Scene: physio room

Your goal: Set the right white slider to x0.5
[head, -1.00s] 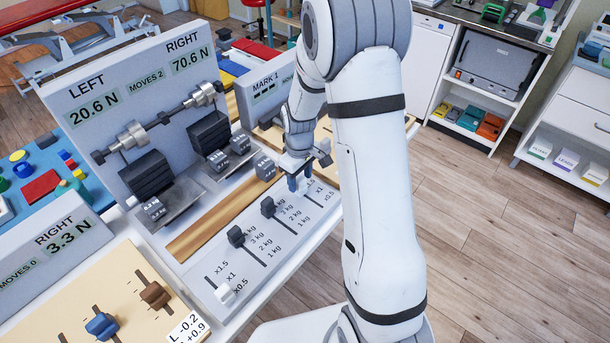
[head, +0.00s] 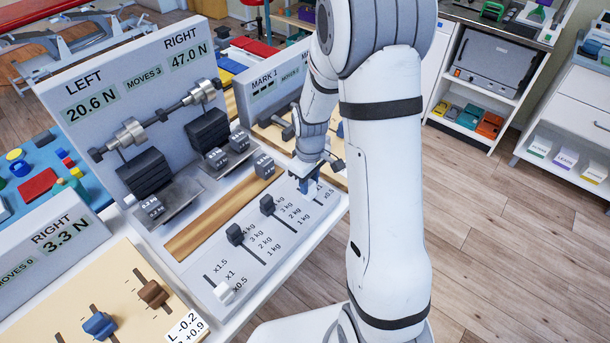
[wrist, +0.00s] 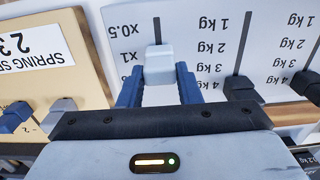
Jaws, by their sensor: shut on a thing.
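The right white slider (wrist: 159,66) sits between the blue fingers of my gripper (wrist: 158,90), which is shut on it. In the wrist view it stands beside the x1 mark, and its bare slot (wrist: 157,30) runs on up to the x0.5 mark (wrist: 123,30). In the head view my gripper (head: 306,186) is over the right end of the slider panel and partly hides that slider and its x1.5 and x1 marks. The display board (head: 140,90) reads LEFT 20.6 N, RIGHT 47.0 N and MOVES 3.
Two dark kg sliders (head: 235,234) stand left of my gripper on the same panel. The left white slider (head: 223,292) is at the panel's near left. Weights (head: 217,158) and a balance bar stand behind. A MARK board (head: 275,85) stands close behind my wrist.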

